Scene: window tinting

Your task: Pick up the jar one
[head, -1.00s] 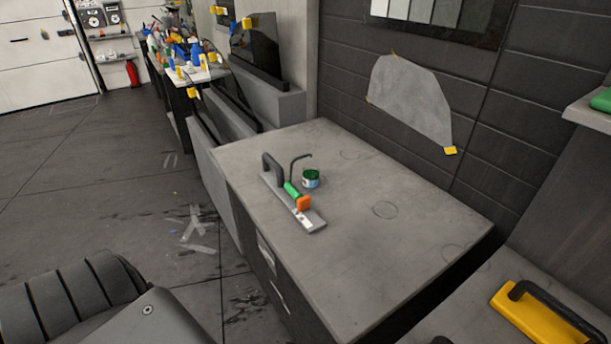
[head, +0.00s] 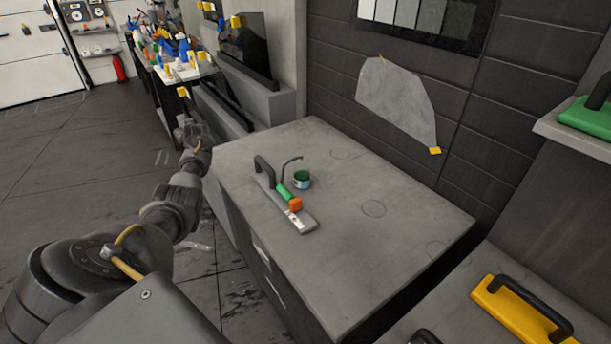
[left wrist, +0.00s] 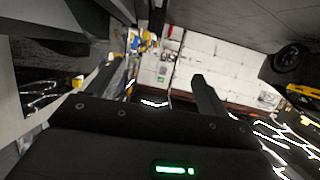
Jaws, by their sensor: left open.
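A small jar (head: 301,181) with a green top and a pale label stands upright on the grey cabinet top (head: 370,235), just behind a flat grey tool. My left gripper (head: 197,138) is raised in front of the cabinet's far left corner, well to the left of the jar and apart from it. In the left wrist view its fingers (left wrist: 178,85) are spread with nothing between them, and the jar does not show there. My right gripper is not in view.
A cluttered bench (head: 190,72) stands at the back left. A yellow tool (head: 520,312) lies at the lower right. The cabinet's right half is clear.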

